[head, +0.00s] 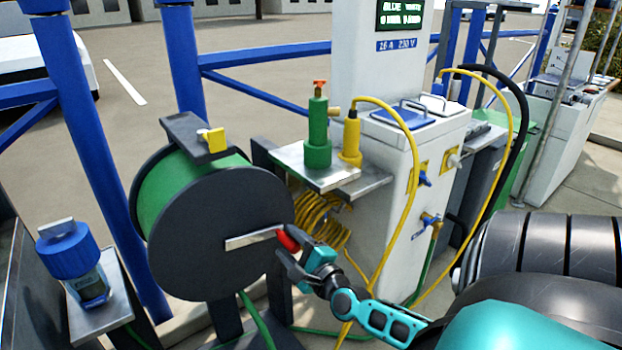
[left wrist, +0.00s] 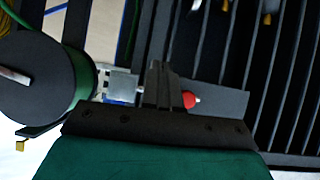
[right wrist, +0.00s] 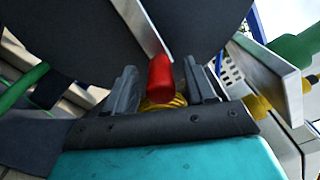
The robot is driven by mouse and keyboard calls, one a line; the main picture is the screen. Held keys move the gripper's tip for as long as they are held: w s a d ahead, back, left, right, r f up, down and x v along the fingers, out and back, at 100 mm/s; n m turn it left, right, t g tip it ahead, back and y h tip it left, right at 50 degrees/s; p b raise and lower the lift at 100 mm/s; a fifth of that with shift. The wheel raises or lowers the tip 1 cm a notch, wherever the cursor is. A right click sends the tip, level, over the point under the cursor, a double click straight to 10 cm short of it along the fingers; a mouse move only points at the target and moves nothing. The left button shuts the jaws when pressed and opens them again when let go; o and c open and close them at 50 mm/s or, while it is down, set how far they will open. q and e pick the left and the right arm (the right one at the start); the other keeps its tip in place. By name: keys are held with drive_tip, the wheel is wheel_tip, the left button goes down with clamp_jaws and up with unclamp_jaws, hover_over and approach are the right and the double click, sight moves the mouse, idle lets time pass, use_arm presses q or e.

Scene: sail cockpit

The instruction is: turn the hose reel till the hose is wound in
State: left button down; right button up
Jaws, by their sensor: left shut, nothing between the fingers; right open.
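The hose reel (head: 205,235) has a dark round side disc and green hose (head: 165,195) wound on its drum. Its metal crank arm (head: 250,239) points right and ends in a red handle (head: 288,238). My right gripper (head: 287,262) is at the red handle. In the right wrist view the red handle (right wrist: 160,78) stands between the open fingers (right wrist: 164,88), with gaps on both sides. My left gripper (left wrist: 165,85) is shut and empty, apart from the reel (left wrist: 40,80), and is not in the head view. Green hose (head: 257,320) runs down below the reel.
A white service pedestal (head: 400,200) stands right of the reel, with a metal shelf (head: 360,184) bearing green and yellow fittings. Yellow cable (head: 412,190) hangs there. A blue-capped jar (head: 75,260) stands on a left ledge. Blue posts (head: 90,160) stand behind.

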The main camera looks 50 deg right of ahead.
drive_tip(key=v, duration=0.9)
drive_tip(key=shift+s+a+p, duration=0.25)
drive_tip(key=shift+s+p, duration=0.1)
drive_tip(key=shift+p, duration=0.05)
